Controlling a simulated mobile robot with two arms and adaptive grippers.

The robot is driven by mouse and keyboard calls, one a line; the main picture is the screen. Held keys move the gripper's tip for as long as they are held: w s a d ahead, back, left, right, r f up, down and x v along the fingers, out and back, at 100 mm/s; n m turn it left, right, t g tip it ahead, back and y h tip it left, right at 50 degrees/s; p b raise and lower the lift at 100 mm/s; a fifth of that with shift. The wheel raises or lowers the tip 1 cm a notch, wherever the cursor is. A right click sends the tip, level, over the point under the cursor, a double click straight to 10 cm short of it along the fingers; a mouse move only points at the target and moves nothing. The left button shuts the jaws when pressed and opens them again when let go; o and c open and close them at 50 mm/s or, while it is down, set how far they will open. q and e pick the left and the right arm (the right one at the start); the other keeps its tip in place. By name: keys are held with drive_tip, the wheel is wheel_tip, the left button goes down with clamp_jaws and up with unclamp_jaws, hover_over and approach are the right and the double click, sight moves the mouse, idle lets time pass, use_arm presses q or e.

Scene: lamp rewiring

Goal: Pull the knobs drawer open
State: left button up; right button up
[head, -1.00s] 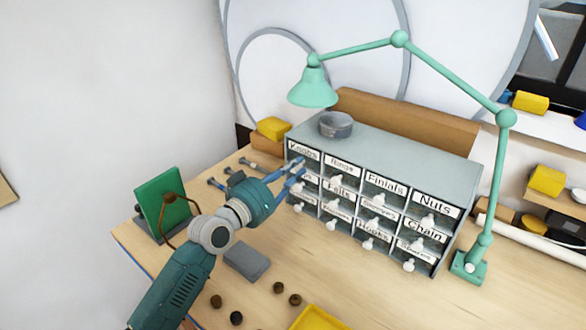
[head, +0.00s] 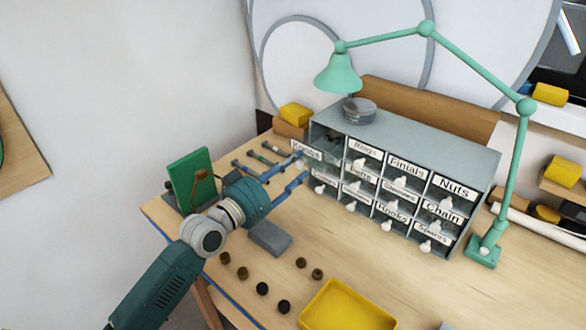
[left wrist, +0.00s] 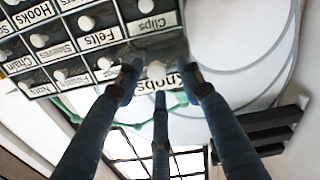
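The knobs drawer (head: 307,151) is the top left drawer of the grey cabinet (head: 430,139). It stands out from the cabinet front, with a dark gap behind its label. My left gripper (head: 302,168) is at its front, and its blue fingers come in from the left. In the left wrist view, the fingers (left wrist: 160,82) lie around the drawer's white knob (left wrist: 156,69), and the "Knobs" label (left wrist: 180,79) shows behind them. The two outer fingers sit on either side of the knob; the exact contact is hidden. My right gripper is not in view.
A green lamp (head: 340,72) arches over the cabinet, with a round grey tin (head: 359,111) on top. Left of the cabinet are a green board (head: 191,175) and several tools. In front lie a grey block (head: 270,238), small dark knobs and a yellow tray (head: 347,308).

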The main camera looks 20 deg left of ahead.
use_arm(q)
drive_tip(key=shift+s+f, duration=0.1)
drive_tip(key=shift+f, duration=0.15)
drive_tip(key=v, duration=1.2)
drive_tip(key=shift+r, duration=0.2)
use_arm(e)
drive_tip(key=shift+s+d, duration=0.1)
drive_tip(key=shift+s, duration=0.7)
